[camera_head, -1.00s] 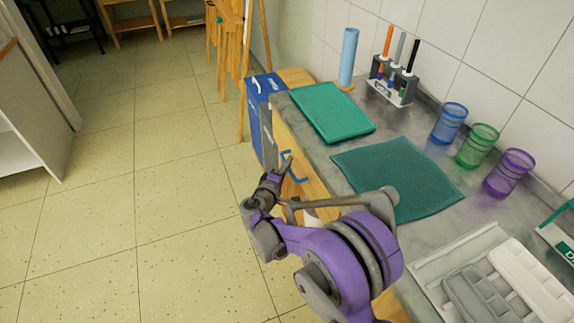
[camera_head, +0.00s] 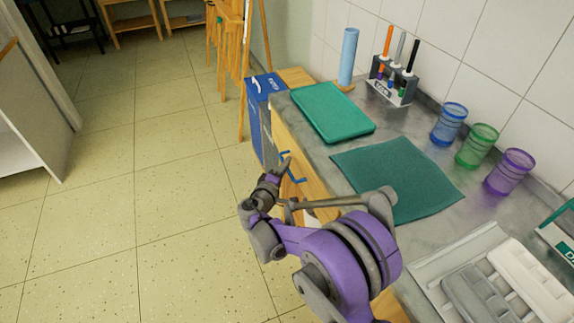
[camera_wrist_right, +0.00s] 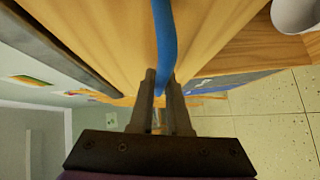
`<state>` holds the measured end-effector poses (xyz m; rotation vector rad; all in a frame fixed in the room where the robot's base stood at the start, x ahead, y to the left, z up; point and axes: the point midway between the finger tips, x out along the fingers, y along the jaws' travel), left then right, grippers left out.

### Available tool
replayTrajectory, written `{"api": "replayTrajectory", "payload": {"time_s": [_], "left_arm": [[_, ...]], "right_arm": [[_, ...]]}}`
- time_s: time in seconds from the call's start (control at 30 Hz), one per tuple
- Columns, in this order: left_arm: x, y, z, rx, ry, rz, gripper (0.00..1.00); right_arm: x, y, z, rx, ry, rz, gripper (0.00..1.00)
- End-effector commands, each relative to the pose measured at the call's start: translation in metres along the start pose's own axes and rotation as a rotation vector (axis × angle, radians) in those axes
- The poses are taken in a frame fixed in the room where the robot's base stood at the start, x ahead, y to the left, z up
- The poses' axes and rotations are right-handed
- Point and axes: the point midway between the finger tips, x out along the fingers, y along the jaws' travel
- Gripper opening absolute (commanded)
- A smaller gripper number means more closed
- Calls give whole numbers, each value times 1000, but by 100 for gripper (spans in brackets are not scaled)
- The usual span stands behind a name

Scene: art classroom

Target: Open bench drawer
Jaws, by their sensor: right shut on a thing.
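The bench's wooden drawer front (camera_head: 309,183) shows below the grey countertop in the head view. It carries a blue bar handle (camera_head: 296,178). My right gripper (camera_head: 286,168) is at this handle, with my purple and grey arm in front of part of the bench. In the right wrist view the blue handle (camera_wrist_right: 164,45) runs down between the two fingers of my right gripper (camera_wrist_right: 162,88), which is shut on it. The wooden front (camera_wrist_right: 105,40) lies right behind the handle. My left gripper is not in view.
On the countertop (camera_head: 345,205) are a green tray (camera_head: 332,111), a teal mat (camera_head: 397,176), a pen holder (camera_head: 392,82), blue, green and purple cups (camera_head: 510,171) and a white palette tray (camera_head: 525,277). A blue bin (camera_head: 268,88) stands at the bench's far end. The tiled floor (camera_head: 130,200) at left is clear.

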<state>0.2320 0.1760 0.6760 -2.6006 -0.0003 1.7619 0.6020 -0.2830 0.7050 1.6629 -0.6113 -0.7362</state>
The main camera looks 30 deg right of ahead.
Motion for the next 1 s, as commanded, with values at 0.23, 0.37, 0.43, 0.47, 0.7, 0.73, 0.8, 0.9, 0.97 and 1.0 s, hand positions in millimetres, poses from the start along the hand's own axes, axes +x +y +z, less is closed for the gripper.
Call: {"api": "replayTrajectory", "payload": {"time_s": [0.23,0.37,0.43,0.47,0.7,0.73,0.8,0.9,0.97,1.0], "left_arm": [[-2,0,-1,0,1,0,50],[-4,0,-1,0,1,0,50],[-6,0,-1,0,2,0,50],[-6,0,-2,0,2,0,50],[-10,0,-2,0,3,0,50],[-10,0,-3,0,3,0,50],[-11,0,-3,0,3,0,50],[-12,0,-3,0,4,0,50],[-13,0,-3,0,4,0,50],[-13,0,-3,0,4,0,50]], "right_arm": [[-32,-10,-32,1,6,-3,0],[-60,-18,-60,1,7,-3,0],[-76,-23,-77,1,6,-3,0],[-83,-25,-84,1,7,-4,0],[-136,-40,-136,1,5,-3,0],[-142,-42,-142,1,4,-3,0],[-154,-46,-154,1,3,-2,0],[-169,-50,-168,1,2,-2,0],[-176,-52,-175,1,2,-2,0],[-180,-53,-180,1,1,-2,0]]}}
